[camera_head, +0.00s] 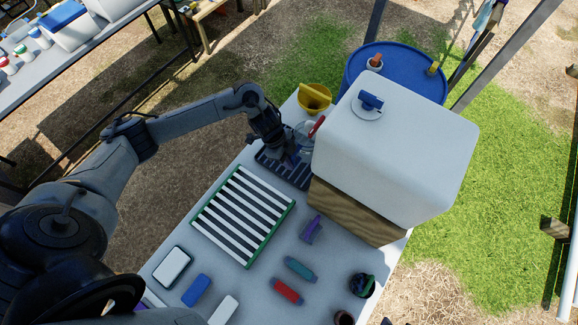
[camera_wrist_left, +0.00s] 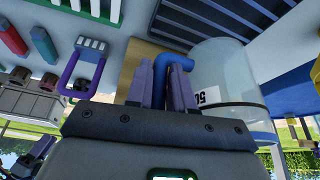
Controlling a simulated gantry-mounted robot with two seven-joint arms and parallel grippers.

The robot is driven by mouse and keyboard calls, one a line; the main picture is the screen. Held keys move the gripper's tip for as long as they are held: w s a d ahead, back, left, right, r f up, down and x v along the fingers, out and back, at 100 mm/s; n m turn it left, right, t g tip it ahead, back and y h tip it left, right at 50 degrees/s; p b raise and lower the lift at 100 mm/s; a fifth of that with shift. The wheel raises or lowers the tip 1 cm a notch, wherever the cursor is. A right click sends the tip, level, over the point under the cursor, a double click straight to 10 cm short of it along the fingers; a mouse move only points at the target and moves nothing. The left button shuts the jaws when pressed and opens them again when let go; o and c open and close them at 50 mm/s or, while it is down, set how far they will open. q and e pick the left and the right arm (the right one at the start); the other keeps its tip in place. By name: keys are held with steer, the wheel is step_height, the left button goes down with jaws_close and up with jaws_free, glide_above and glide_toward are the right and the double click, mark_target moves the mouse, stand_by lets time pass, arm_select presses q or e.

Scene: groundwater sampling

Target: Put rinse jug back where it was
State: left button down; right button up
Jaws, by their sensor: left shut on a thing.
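The rinse jug (camera_head: 304,131) is a clear vessel with a blue handle, partly hidden by my left gripper (camera_head: 291,157) in the head view. In the left wrist view the jug (camera_wrist_left: 228,85) shows a dark-printed white label, and my left gripper (camera_wrist_left: 163,85) is shut on its blue handle. The jug is beside the large white tank (camera_head: 395,150) and its red tap (camera_head: 317,127), near the far end of a dark slatted tray (camera_head: 272,166). I cannot tell whether it touches the tray or the table. My right gripper is not in view.
A yellow funnel-like vessel (camera_head: 314,97) stands just beyond the jug. The tank rests on a wooden block (camera_head: 350,212). A green-framed striped rack (camera_head: 243,216) lies nearer, with small coloured items around it. A blue drum (camera_head: 410,66) stands behind the tank.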

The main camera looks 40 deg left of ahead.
arm_select(q)
steer(key=f, duration=0.6)
steer(key=shift+s+a+f, duration=0.1)
steer(key=shift+a, duration=0.15)
steer(key=shift+d+f, duration=0.25)
steer(key=shift+f, duration=0.15)
steer(key=shift+f, duration=0.1)
steer(key=c, duration=1)
jaws_free()
